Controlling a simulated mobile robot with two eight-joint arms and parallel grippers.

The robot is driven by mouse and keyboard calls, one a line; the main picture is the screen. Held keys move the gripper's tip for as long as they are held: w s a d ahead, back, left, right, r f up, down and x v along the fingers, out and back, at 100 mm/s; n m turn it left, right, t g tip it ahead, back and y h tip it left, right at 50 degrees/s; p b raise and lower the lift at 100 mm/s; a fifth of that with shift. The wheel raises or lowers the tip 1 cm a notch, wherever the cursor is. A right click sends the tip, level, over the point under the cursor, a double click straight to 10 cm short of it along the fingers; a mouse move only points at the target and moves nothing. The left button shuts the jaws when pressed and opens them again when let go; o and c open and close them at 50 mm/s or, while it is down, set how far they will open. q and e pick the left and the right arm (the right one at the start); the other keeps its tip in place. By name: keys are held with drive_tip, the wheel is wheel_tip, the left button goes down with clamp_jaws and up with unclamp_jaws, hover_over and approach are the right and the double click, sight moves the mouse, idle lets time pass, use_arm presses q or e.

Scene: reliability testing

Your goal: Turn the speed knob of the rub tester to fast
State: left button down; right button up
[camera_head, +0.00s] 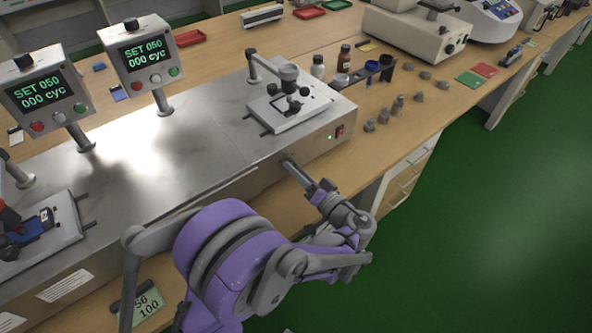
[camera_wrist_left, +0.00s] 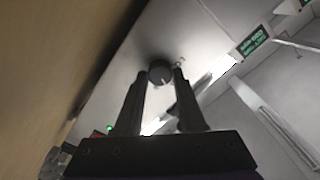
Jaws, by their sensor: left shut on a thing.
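The rub tester (camera_head: 205,125) is a long metal-topped machine on the bench, with two tilted display boxes that read SET 050 and 000 cyc. My left gripper (camera_head: 290,163) is at its front face, towards the right end. In the left wrist view a round dark speed knob (camera_wrist_left: 158,70) sits between the fingertips of my left gripper (camera_wrist_left: 163,77), which are closed on its sides. A small pale mark shows on the knob. Any speed labels around it are not readable. In the head view my gripper hides the knob. My right gripper is not in view.
A red power switch (camera_head: 339,131) and a green light (camera_head: 329,137) are on the front face, right of my gripper. Bottles and several small grey weights (camera_head: 397,106) stand on the bench (camera_head: 425,105) behind. Green floor (camera_head: 490,220) lies open at the right.

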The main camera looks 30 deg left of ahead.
use_arm(q)
drive_tip(key=m, duration=0.4)
drive_tip(key=shift+m, duration=0.3)
drive_tip(key=shift+m+b, duration=0.35)
drive_tip(key=shift+m, duration=1.55)
drive_tip(key=c, duration=0.5)
unclamp_jaws()
drive_tip(key=v, duration=1.1)
drive_tip(key=shift+p, duration=0.3)
drive_tip(key=shift+f, duration=0.15)
